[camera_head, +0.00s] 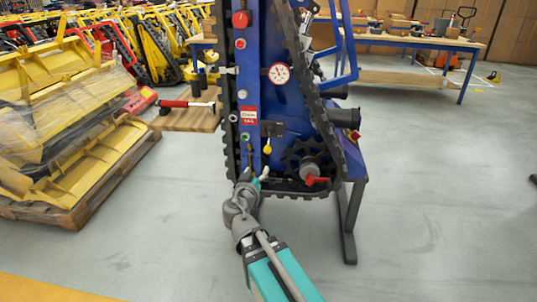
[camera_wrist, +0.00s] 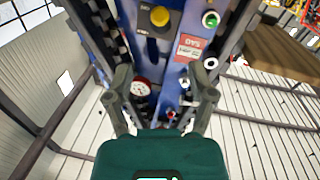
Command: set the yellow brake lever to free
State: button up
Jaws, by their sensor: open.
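The yellow brake lever (camera_head: 267,149) shows as a small round yellow knob below a black plate on the blue tracked carrier (camera_head: 262,100). In the wrist view, the yellow knob (camera_wrist: 160,17) is at the top centre, in front of the black plate. My gripper (camera_head: 251,178) is below and slightly left of the knob in the head view. In the wrist view, my gripper (camera_wrist: 160,72) has its two fingers spread wide with nothing between them. The knob lies beyond the fingertips, apart from them. Lettering around the lever is too small to read.
A red-and-white sign (camera_head: 249,115), a green button (camera_head: 245,135) and a gauge (camera_head: 279,73) are near the lever. A black track and a red handle (camera_head: 316,180) lie to the right. A pallet with yellow parts (camera_head: 75,190) stands left. The floor in front is clear.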

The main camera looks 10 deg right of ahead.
aim_at(266, 152)
jog(key=shift+w+d, duration=0.1)
dwell(0.3)
jog(key=x, duration=1.3)
jog(key=shift+w+d, duration=0.15)
jog(key=shift+w, duration=0.1)
